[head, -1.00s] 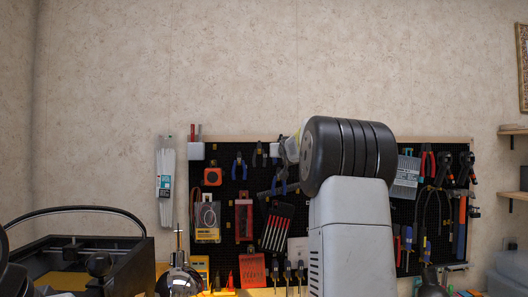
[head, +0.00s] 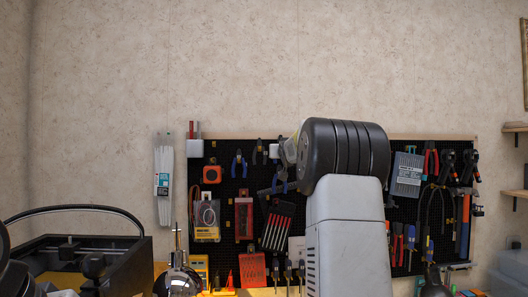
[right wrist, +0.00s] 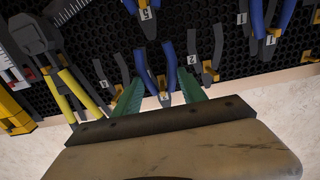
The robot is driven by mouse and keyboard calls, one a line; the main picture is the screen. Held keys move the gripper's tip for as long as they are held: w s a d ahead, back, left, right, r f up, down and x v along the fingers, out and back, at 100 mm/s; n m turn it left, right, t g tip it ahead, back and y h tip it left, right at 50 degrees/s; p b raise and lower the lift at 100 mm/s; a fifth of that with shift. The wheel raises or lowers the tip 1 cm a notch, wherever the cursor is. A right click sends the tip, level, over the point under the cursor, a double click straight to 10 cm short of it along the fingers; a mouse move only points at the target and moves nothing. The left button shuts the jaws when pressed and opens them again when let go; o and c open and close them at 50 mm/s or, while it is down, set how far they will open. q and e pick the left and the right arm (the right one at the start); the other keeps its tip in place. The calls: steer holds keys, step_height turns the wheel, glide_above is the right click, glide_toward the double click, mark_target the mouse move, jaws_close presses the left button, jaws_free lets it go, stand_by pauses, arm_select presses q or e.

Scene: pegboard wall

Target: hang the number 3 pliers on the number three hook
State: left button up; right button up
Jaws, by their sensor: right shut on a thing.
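My right gripper (right wrist: 160,97) has its green fingertips closed around the blue handles of a pair of pliers (right wrist: 168,62), right at the black pegboard (right wrist: 95,28). A small number label sits between the fingertips; its digit is too unclear to read. Label 5 (right wrist: 145,15) is above in this view. In the head view my right arm hides the held pliers and their hook. I cannot tell whether the pliers rest on the hook.
Blue-handled pliers (head: 239,163) and dark pliers (head: 260,152) hang close left of my right arm. Yellow-striped tools (right wrist: 76,88) are near the gripper. A black open-topped machine (head: 112,262) stands at lower left.

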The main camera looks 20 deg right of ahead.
steer(key=o, duration=1.4)
steer(key=shift+o, duration=0.2)
steer(key=s+a+f+n+g+y, duration=0.1)
steer(key=s+a+f+g+y, duration=0.1)
steer(key=s+a+f, duration=0.6)
steer(key=s+a+f+n+g+y, duration=0.1)
steer(key=s+a+f+g, duration=0.4)
steer(key=s, duration=1.7)
steer(key=s+a+f+n+g+y, duration=0.1)
steer(key=s+a+f+g+y, duration=0.2)
steer(key=s+a+f, duration=0.8)
steer(key=s+f+g, duration=0.1)
steer(key=s+f, duration=0.3)
steer(key=s, duration=0.1)
steer(key=shift+f+y, duration=0.3)
steer(key=shift+f, duration=0.05)
